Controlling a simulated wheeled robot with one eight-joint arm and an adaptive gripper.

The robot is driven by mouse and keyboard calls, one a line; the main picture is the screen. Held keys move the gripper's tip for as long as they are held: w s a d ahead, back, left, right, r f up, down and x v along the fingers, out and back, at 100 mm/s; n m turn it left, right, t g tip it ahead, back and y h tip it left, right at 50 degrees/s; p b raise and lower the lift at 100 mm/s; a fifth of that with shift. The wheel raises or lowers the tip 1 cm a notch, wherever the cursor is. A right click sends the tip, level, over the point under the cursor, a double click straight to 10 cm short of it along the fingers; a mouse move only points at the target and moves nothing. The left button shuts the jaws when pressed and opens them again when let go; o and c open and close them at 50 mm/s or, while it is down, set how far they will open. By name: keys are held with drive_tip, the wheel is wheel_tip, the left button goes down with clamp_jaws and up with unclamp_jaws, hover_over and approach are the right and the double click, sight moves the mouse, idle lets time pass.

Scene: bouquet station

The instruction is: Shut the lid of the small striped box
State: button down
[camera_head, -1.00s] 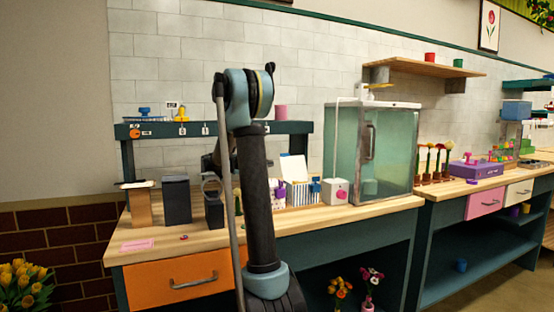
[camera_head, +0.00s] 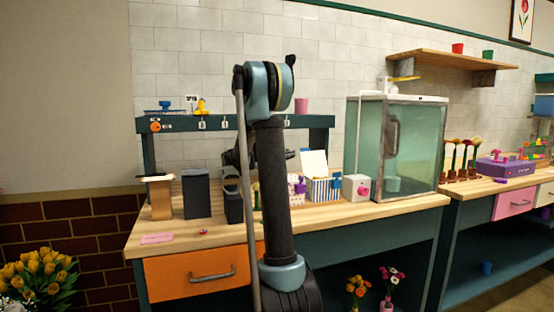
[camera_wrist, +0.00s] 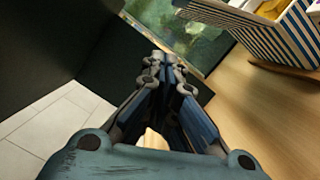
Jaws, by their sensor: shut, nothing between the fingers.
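The small blue-and-white striped box (camera_head: 324,189) stands on the wooden counter. Its white lid (camera_head: 313,163) stands raised at the back, so the box is open. In the wrist view the striped box (camera_wrist: 272,38) is at the upper right, with something yellowish inside; its lid is not clear there. My gripper (camera_wrist: 166,62) is shut and empty, to the left of the striped box in that view and apart from it. In the head view my gripper is mostly hidden behind my arm.
Dark bins (camera_head: 196,194) and a brown holder (camera_head: 160,197) stand left of my arm. A patterned box (camera_head: 296,187) sits left of the striped box. A white box with a pink knob (camera_head: 356,188) and a glass cabinet (camera_head: 400,145) stand right. The counter's front strip is mostly clear.

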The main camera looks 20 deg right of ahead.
drive_tip(key=shift+s+d+r, duration=0.3)
drive_tip(key=shift+s+d, duration=0.1)
drive_tip(key=shift+s, duration=0.25)
drive_tip(key=shift+s+d+r, duration=0.35)
drive_tip(key=shift+s+d, duration=0.05)
drive_tip(key=shift+s, duration=0.3)
drive_tip(key=shift+s+d+r, duration=0.3)
drive_tip(key=shift+s+d, duration=0.1)
drive_tip(key=shift+s, duration=0.25)
